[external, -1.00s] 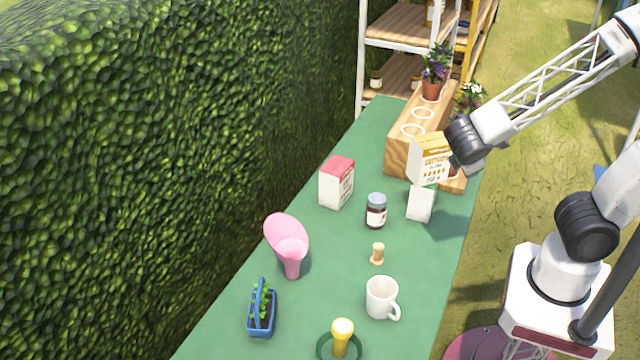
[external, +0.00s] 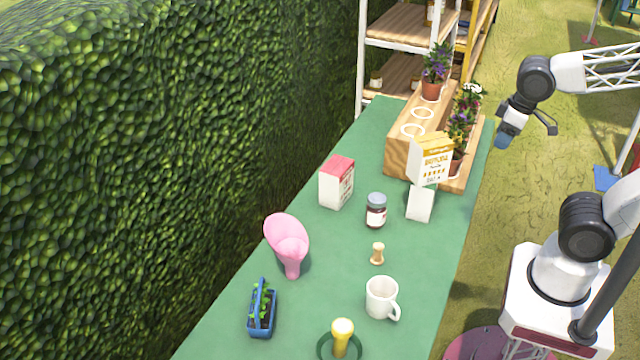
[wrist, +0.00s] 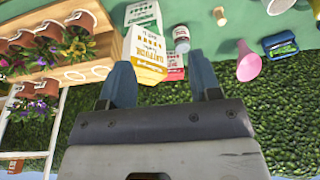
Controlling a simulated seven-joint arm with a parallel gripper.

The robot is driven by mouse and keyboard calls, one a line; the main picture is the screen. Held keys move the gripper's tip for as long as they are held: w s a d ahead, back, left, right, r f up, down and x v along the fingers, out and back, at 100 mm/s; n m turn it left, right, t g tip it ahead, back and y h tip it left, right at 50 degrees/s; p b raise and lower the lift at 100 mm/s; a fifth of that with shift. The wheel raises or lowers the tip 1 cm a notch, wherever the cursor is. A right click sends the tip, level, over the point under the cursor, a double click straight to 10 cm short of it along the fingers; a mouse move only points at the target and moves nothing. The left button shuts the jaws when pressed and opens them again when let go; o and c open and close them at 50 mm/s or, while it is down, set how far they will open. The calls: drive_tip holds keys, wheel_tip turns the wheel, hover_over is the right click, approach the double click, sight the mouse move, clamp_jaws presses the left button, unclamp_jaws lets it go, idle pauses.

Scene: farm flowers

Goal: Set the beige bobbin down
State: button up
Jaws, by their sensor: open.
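The beige bobbin (external: 377,253) stands upright on the green tabletop (external: 330,245), between the dark jar and the white mug. It also shows in the wrist view (wrist: 220,17) near the top edge. Nothing touches it. My gripper (external: 528,134) is open and empty, up to the right of the table and well away from the bobbin. In the wrist view its two blue fingers (wrist: 161,62) are spread apart with nothing held between them.
A yellow-and-white carton (external: 432,160) stands by the wooden plant stand (external: 398,150) with potted flowers. A red-and-white box (external: 337,183), jar (external: 376,211), pink scoop-like vessel (external: 287,240), mug (external: 381,297), blue planter (external: 262,310) and yellow object (external: 342,335) are spread along the table. A hedge borders the left.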

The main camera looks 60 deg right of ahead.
idle(0.3)
drive_tip(key=n+y, duration=0.3)
drive_tip(key=n, duration=0.5)
hover_over(382, 245)
drive_tip(key=s+d, duration=0.4)
wheel_tip(382, 245, down, 21)
drive_tip(key=shift+n+t, duration=0.3)
drive_tip(key=shift+n, duration=0.3)
drive_tip(key=x, duration=0.8)
drive_tip(key=shift+w+a+f, duration=0.1)
drive_tip(key=shift+w+a, duration=0.1)
drive_tip(key=shift+f, duration=0.15)
drive_tip(key=shift+x, duration=1.3)
